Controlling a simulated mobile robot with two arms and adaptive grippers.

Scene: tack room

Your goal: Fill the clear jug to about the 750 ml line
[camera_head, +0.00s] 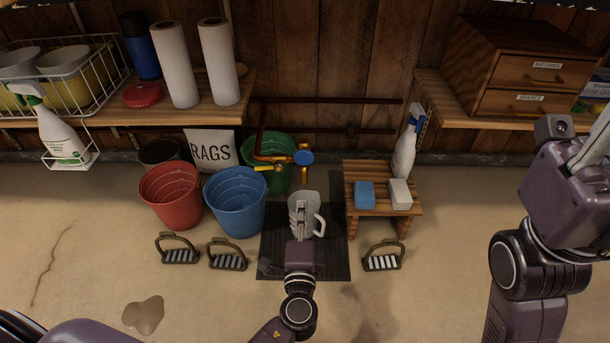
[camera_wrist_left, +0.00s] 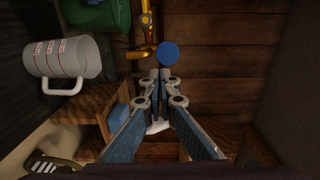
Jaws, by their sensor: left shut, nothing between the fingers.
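The clear jug (camera_head: 312,225) stands on the dark mat (camera_head: 333,262), partly hidden behind my left gripper (camera_head: 301,204). In the left wrist view the jug (camera_wrist_left: 75,58) shows red scale marks and a white handle; I cannot make out water in it. A brass tap with a blue round knob (camera_head: 303,158) is on the red pipe above and behind the jug. In the left wrist view my left gripper (camera_wrist_left: 160,75) is shut and empty, its tips appearing just below the blue knob (camera_wrist_left: 169,54). My right arm is at the right; its fingers do not show clearly.
A blue bucket (camera_head: 236,203) and a red bucket (camera_head: 172,196) stand left of the mat; a green bucket (camera_head: 281,179) is behind. A small wooden stool (camera_head: 379,212) with sponges and a spray bottle (camera_head: 405,150) is to the right. Stirrups (camera_head: 228,257) lie on the floor.

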